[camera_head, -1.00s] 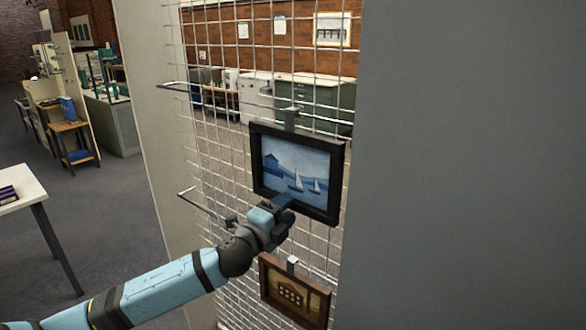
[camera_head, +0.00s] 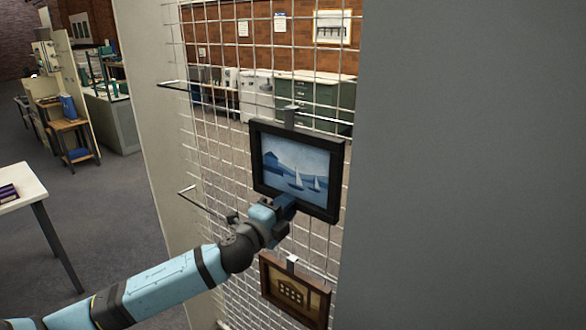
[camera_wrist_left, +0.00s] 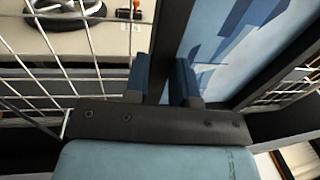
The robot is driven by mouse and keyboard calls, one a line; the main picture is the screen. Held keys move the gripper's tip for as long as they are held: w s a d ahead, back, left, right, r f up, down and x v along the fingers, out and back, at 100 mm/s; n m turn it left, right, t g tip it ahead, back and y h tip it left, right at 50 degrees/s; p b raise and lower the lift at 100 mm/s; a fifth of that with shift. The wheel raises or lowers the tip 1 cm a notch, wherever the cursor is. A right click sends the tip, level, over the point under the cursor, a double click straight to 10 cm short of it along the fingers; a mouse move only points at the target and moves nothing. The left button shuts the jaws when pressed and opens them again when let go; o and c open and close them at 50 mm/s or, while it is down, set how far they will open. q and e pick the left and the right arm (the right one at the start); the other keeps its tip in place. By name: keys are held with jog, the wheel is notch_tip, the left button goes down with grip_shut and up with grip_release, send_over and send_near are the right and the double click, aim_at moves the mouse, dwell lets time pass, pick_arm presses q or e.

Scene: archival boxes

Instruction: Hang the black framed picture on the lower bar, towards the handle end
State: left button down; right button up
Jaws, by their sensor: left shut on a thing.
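The black framed picture (camera_head: 297,170), a blue scene with white sailboats, is in front of the wire mesh in the head view. A grey hook (camera_head: 291,116) shows at its top edge; I cannot tell whether it bears on a bar. My left gripper (camera_head: 284,203) is shut on the frame's lower edge. In the left wrist view the gripper's two blue fingers (camera_wrist_left: 163,82) stand on either side of the black frame (camera_wrist_left: 174,40). Two bars with projecting handles show at the mesh's left, an upper one (camera_head: 172,85) and a lower one (camera_head: 187,190). My right gripper is not in view.
A brown framed picture (camera_head: 294,290) hangs below on the mesh (camera_head: 225,150). A plain grey panel (camera_head: 460,160) fills the right side. A white table (camera_head: 20,188) stands at the left, with open floor between.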

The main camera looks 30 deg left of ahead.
pick_arm(q)
jog(key=shift+r+p, duration=1.2)
jog(key=shift+r, duration=0.3)
jog(key=shift+s, duration=0.1)
jog(key=shift+s+f, duration=0.1)
jog(key=shift+s, duration=0.1)
jog(key=b, duration=0.1)
send_near(294, 188)
jog(key=shift+s+r, duration=0.5)
jog(key=shift+s, duration=0.7)
jog(key=shift+a, duration=0.1)
